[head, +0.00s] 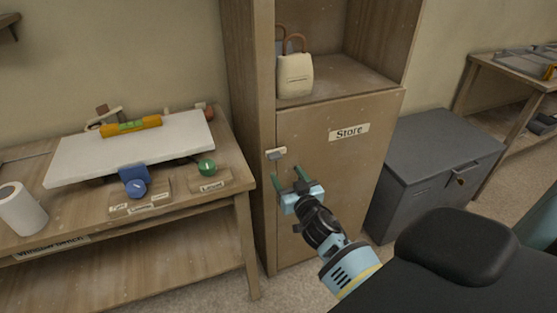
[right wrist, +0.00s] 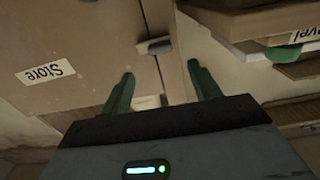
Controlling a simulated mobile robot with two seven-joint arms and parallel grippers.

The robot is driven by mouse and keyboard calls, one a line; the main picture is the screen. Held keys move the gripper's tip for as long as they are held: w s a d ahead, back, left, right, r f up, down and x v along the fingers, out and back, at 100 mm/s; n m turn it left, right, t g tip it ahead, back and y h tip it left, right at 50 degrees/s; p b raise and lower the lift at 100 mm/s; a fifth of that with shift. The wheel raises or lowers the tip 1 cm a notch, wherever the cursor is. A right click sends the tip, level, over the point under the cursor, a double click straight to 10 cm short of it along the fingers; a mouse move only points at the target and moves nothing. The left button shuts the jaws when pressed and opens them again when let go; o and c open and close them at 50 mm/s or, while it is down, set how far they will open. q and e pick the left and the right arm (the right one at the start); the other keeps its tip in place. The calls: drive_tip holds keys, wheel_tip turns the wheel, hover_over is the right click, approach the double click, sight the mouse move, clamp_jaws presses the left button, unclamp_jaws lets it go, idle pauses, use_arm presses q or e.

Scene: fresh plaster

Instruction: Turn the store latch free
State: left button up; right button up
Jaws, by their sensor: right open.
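The store latch (head: 276,153) is a small pale grey bar at the left edge of the brown door labelled Store (head: 349,185). It lies roughly level, across the seam between door and cabinet side. In the right wrist view the latch (right wrist: 155,47) shows beyond the fingertips, roughly in line with the space between them. My right gripper (head: 286,176) is open and empty, its green fingers in front of the door, just below the latch in the head view. The fingers (right wrist: 160,70) look apart from the latch. My left gripper is out of view.
A cream bag (head: 295,77) stands on the open shelf above the door. Left is a workbench (head: 225,205) with a white board, a blue knob and a green knob (head: 207,167). A grey chest (head: 435,150) stands right of the cabinet.

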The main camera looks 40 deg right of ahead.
sight(277, 159)
drive_tip(key=shift+w, duration=0.1)
drive_tip(key=shift+b+x, duration=0.3)
drive_tip(key=shift+x, duration=3.45)
drive_tip(key=c, duration=1)
